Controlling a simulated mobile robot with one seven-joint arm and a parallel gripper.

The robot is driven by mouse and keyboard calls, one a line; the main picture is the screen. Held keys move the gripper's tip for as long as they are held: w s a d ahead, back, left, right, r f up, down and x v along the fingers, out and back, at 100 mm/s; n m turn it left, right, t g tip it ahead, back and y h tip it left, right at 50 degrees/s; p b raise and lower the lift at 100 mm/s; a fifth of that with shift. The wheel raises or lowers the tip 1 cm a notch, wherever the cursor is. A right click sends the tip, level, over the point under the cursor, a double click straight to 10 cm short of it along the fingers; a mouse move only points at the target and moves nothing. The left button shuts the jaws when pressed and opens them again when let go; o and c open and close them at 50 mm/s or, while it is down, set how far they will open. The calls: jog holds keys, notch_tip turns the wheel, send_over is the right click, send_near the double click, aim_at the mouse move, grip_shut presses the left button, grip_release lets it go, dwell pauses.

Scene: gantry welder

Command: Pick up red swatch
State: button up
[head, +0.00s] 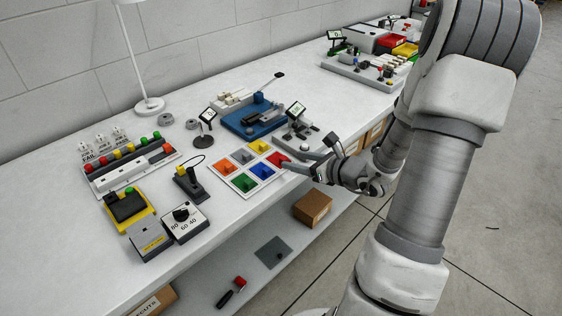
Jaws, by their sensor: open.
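The red swatch (275,158) lies on the right side of a white board (228,188) on the bench. The board also holds orange (221,165), grey (241,156), yellow (260,147), green (243,183) and blue (262,170) swatches. My gripper (296,159) reaches in from the right, with its tips at the right edge of the red swatch. It is open and partly covers the swatch. I cannot tell whether a finger touches it.
A blue fixture (247,120) and small tilted screens (296,109) stand behind the board. A black joystick-like tool (188,183) and a dial box (184,220) stand left. A lamp (148,104) is at the wall. A brown box (313,207) sits on the lower shelf.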

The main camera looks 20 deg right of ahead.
aim_at(286, 159)
jog(key=x, duration=0.4)
jog(key=shift+s+a+b, duration=0.1)
jog(key=shift+s+b, duration=0.05)
jog(key=shift+b, duration=0.15)
grip_shut()
